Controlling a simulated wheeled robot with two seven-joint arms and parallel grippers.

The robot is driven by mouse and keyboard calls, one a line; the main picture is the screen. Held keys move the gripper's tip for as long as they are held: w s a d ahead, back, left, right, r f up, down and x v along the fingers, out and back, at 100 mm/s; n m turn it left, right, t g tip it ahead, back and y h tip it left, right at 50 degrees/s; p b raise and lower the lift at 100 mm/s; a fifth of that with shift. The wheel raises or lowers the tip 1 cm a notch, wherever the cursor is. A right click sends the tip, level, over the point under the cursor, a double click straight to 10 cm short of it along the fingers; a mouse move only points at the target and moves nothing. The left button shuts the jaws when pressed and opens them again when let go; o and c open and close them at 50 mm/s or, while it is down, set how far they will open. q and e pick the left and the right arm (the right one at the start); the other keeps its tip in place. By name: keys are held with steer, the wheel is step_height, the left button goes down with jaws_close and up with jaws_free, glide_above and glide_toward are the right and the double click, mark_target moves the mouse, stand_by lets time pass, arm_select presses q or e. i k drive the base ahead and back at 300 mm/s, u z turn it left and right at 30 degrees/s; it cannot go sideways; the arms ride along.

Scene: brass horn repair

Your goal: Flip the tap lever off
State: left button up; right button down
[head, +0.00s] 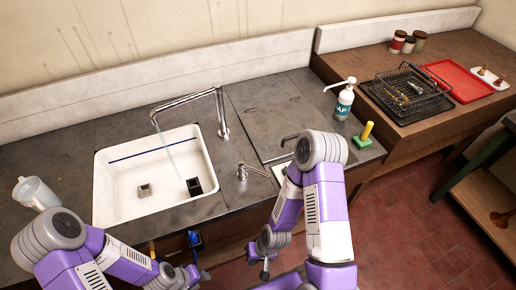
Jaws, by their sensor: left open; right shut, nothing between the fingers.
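The chrome tap (219,110) stands behind the white sink (108,190), its spout reaching left over the basin. A thin stream of water (167,143) falls from it. A small lever valve (242,173) stands on the counter to the right of the sink, its handle pointing right. My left gripper (202,275) is open, low in front of the counter at the bottom edge and partly cut off. My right gripper (264,272) is shut and empty, below and in front of the lever. Neither gripper touches the lever.
A black cup-like block (194,187) and a small metal block (144,190) sit in the sink. A jug (36,193) stands at left. A pump bottle (345,100) and a green-based yellow-handled tool (364,137) stand at right. A wire basket (408,90) and red tray (455,80) lie beyond.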

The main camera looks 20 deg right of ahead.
mark_target(256, 171)
steer(key=k, duration=0.95)
steer(key=z, duration=1.1)
steer(key=i, duration=0.8)
steer(key=u, duration=0.8)
